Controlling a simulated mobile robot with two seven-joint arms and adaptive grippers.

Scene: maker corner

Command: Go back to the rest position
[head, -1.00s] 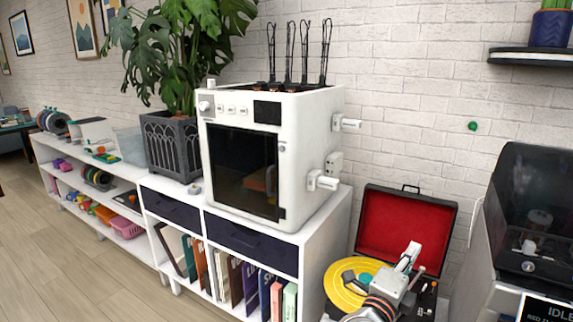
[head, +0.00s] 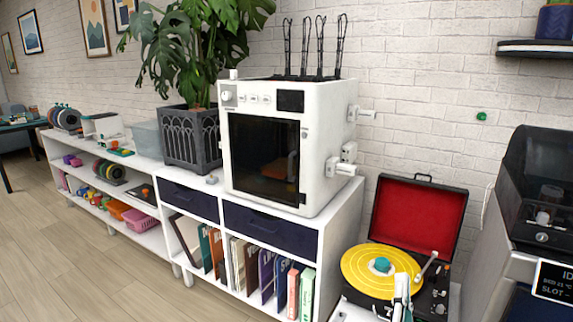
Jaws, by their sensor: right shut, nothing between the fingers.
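Part of my right gripper (head: 402,292) shows at the bottom edge, in front of the record player (head: 440,292). It is shut and nothing shows in it; the rest of it is cut off by the frame. The record player has an open red-lined lid (head: 415,222) and a yellow record (head: 362,270) with a teal centre. My left gripper is not in view.
A white 3D printer (head: 265,155) stands on the white shelf unit (head: 345,235), with a potted plant (head: 190,140) to its left. A dark-lidded machine (head: 540,190) with a screen stands at the right. The wooden floor (head: 90,270) at left is clear.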

